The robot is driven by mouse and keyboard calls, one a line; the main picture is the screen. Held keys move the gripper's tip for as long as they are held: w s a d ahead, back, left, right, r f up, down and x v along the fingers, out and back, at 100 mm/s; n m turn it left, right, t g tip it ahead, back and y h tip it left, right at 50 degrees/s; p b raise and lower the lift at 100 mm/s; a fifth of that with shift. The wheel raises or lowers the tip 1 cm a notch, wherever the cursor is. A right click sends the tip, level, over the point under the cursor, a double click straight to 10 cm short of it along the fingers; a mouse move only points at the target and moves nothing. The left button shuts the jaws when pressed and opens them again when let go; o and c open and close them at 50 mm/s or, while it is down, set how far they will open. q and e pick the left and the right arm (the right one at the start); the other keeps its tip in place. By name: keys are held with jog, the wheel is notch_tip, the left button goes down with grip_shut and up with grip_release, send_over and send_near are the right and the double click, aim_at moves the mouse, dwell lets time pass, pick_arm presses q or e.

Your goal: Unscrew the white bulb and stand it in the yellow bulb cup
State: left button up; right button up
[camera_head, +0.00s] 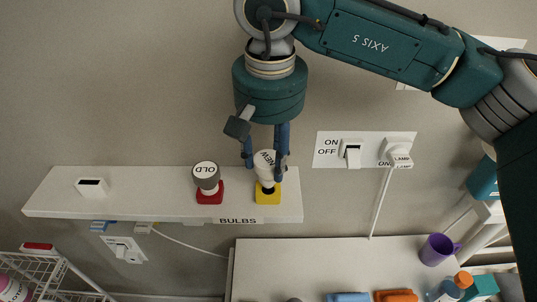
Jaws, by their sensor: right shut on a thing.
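The white bulb marked NEW (264,163) is upright at the yellow bulb cup (267,195) on the wall shelf. Its lower end meets the cup; I cannot tell how deep it sits. My right gripper (265,163) comes down from above, with its blue fingers around the white bulb, shut on it. The fingers hide part of the bulb's sides. My left gripper is not in view.
A grey bulb marked OLD (205,176) stands in a red cup (210,197) left of the yellow cup. The shelf (140,200) also holds a small white block (91,187). A switch plate (351,153) and lamp plug (398,152) are on the wall to the right.

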jog(key=shift+f+b, duration=1.3)
jog(key=shift+f, duration=0.15)
dwell(0.4)
jog(key=o, duration=0.7)
jog(key=r, duration=0.4)
jog(key=s+r, duration=0.1)
jog(key=r, duration=0.7)
jog(key=shift+s+d, duration=0.1)
jog(key=shift+s, duration=0.05)
